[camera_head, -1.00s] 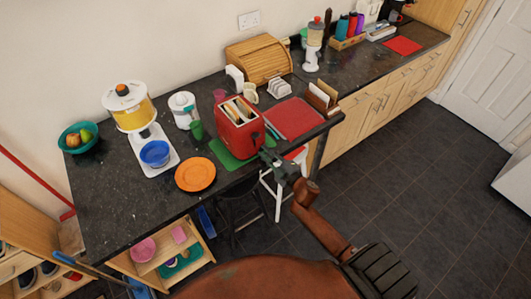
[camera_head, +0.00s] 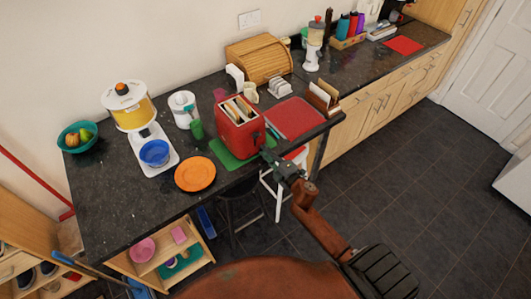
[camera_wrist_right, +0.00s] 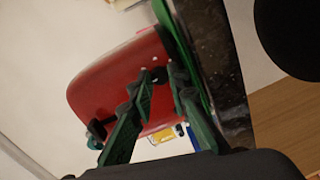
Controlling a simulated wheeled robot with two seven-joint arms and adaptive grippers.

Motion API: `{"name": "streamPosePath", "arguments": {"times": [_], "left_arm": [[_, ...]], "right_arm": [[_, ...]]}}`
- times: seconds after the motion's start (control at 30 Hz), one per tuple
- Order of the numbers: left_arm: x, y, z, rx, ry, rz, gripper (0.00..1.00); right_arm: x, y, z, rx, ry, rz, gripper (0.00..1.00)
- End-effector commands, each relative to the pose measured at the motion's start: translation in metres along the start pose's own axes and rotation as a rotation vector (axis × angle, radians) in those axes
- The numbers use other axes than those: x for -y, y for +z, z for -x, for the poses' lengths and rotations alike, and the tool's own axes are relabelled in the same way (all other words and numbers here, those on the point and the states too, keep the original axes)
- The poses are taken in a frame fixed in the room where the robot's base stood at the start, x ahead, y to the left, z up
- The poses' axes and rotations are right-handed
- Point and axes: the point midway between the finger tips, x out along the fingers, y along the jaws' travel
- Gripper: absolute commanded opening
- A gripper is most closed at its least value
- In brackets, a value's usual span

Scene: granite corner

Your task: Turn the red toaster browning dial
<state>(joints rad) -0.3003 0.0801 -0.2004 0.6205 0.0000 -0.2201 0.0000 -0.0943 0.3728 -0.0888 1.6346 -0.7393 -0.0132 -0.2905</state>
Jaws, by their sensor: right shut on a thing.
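The red toaster (camera_head: 238,133) stands on a green mat (camera_head: 226,159) near the front edge of the counter, with bread slices in its top slots. My right gripper (camera_head: 267,153) reaches the toaster's front end from the lower right. In the right wrist view the red toaster (camera_wrist_right: 112,90) looks tilted, and my right gripper's green fingers (camera_wrist_right: 160,77) are shut on the small dark browning dial (camera_wrist_right: 159,74) at its face. The fingertips partly hide the dial, so its angle cannot be read. My left gripper is not in view.
An orange plate (camera_head: 195,174) lies left of the toaster and a red mat (camera_head: 297,118) to its right. A white stool (camera_head: 280,195) is under the counter edge, below my right gripper.

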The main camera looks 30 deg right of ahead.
Motion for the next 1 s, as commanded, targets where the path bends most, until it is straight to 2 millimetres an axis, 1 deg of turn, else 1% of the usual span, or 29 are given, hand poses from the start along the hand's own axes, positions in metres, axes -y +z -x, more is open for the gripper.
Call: {"name": "streamPosePath", "arguments": {"times": [0.23,0.27,0.5,0.8,0.87,1.0], "left_arm": [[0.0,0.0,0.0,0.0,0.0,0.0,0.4],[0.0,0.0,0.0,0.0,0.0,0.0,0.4],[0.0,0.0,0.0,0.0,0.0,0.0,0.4],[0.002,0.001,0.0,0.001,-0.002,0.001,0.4],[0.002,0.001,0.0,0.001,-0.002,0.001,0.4],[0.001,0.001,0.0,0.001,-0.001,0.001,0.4]], "right_arm": [[0.0,0.0,0.0,0.0,0.0,0.001,0.0],[0.0,0.0,0.0,0.0,0.0,0.001,0.18],[0.0,0.0,0.0,0.0,0.0,0.0,0.34],[0.001,0.0,0.003,0.0,-0.001,-0.001,0.34],[0.001,0.0,0.007,0.001,-0.001,-0.001,0.34],[0.001,0.0,0.028,0.001,-0.002,-0.001,0.34]]}}
